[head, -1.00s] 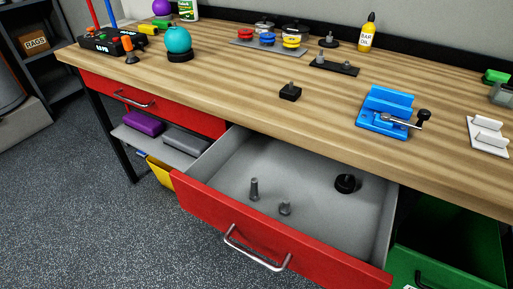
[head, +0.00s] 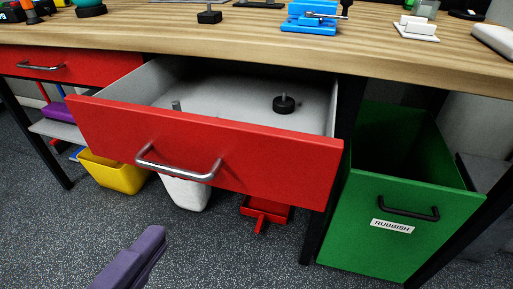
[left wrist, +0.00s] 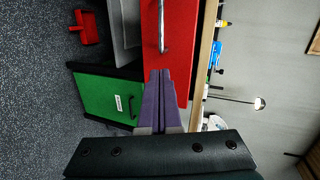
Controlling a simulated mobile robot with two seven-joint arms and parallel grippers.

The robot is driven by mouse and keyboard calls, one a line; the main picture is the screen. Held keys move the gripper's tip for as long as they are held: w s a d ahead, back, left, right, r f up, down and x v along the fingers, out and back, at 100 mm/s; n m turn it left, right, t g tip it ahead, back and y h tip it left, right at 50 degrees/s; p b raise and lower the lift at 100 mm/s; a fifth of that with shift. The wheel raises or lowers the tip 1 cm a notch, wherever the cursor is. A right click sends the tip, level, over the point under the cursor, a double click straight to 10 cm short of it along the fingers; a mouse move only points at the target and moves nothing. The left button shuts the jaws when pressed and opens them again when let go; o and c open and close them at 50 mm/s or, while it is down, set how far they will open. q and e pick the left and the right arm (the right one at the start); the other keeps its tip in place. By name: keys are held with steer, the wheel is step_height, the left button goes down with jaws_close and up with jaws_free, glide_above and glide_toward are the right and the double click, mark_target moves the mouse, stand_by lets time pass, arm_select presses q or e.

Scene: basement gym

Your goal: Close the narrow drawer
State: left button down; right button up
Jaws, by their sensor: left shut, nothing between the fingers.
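The open red drawer (head: 250,160) sticks out from under the bench, its metal handle (head: 178,168) on the front. A black round knob (head: 284,104) and the top of a grey peg (head: 176,106) show inside it; the front panel hides the rest. My left gripper (head: 154,236), with purple fingers, is shut and empty, below and in front of the drawer front, apart from it in the head view. In the left wrist view its fingertips (left wrist: 161,73) overlap the red drawer front (left wrist: 178,30); I cannot tell the gap there. My right gripper is not in view.
A second red drawer (head: 85,68) at the left is shut. A green rubbish bin (head: 400,215) stands to the right, beside a black bench leg (head: 325,205). Yellow (head: 112,173) and white (head: 185,192) bins sit below. The floor in front is clear.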

arm_select(q)
steer(key=d+f+m+h, duration=0.1)
steer(key=d, duration=0.1)
steer(key=b, duration=0.1)
glide_toward(236, 166)
steer(key=shift+m, duration=0.4)
steer(key=x, duration=0.5)
steer(key=shift+w+f, duration=0.2)
steer(key=shift+w+d, duration=0.2)
steer(key=shift+w, duration=0.25)
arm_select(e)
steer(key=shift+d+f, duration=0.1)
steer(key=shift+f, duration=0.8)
